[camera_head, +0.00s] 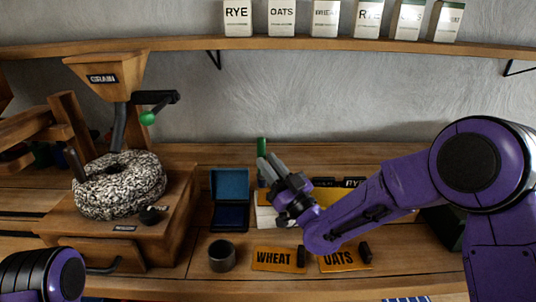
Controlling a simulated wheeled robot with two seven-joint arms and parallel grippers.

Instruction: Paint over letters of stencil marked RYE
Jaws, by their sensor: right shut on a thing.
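Dark lettering that reads RYE (355,182) shows behind my right forearm, which hides most of what bears it. My right gripper (266,167) is shut over a pale, flat piece (267,216) at the middle of the bench. A slim green thing (262,147) stands up at its fingertips and appears to be held; its lower part is hidden. An open blue pad case (231,197) lies just left of the gripper. My left arm shows only at the bottom left corner; its gripper is out of view.
Orange plates marked WHEAT (273,258) and OATS (340,262), with black knobs, lie at the front. A dark cup (221,255) stands left of them. A grain mill (118,200) fills the left. Labelled packs (282,18) stand on the shelf (180,44) above.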

